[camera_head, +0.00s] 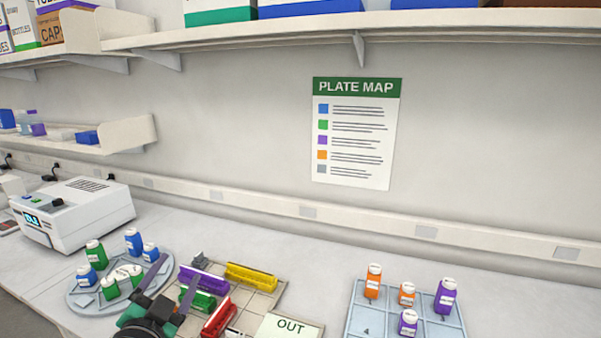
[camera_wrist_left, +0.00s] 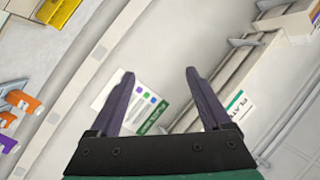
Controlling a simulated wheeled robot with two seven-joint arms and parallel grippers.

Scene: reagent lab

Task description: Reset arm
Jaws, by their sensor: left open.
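My left gripper (camera_head: 164,284) comes in at the bottom left of the head view, its two dark fingers apart with nothing between them. It is in front of the gap between the round tray and the rack board. In the left wrist view the gripper (camera_wrist_left: 158,92) also shows open and empty, pointing toward the wall and the plate map poster (camera_wrist_left: 135,105). My right gripper is in neither view.
A round tray (camera_head: 78,301) holds blue and green bottles. Beside it a board (camera_head: 262,306) carries purple, yellow, green and red racks and an OUT card (camera_head: 289,328). A grid tray (camera_head: 358,318) holds orange and purple bottles. A white machine (camera_head: 80,212) stands left; shelves (camera_head: 300,35) hang above.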

